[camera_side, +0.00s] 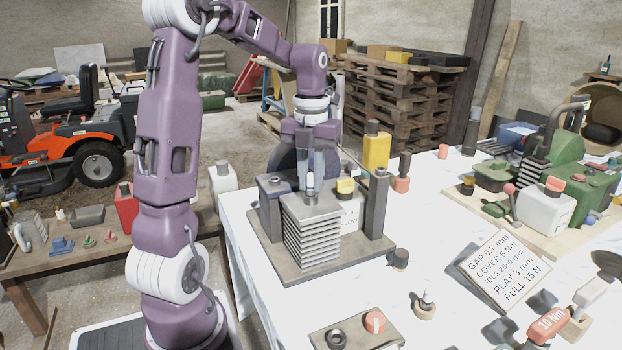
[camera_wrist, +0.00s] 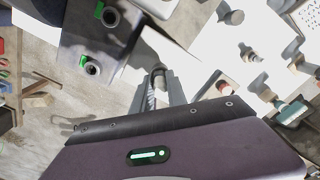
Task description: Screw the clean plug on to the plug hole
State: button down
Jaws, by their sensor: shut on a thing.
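My gripper (camera_side: 312,187) points straight down over the grey finned block (camera_side: 312,238) in the side view. It is shut on a small pale upright part, which looks like the plug (camera_side: 310,181). The plug's lower end is at or just above the block's top face; I cannot tell whether it touches. The plug hole is not clearly visible, hidden by the plug and fingers. In the wrist view my gripper (camera_wrist: 162,88) holds the plug (camera_wrist: 158,76), seen end-on. Another small plug-like part (camera_side: 427,298) stands in a round wooden holder on the table.
Dark posts (camera_side: 376,210) flank the block on its base board (camera_side: 350,262). A yellow-capped part (camera_side: 345,186) is close at right.

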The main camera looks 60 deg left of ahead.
aim_at(311, 173)
jog(key=c, duration=0.9)
grip_release()
jog(key=shift+r, duration=0.1)
jog(key=shift+r, duration=1.7)
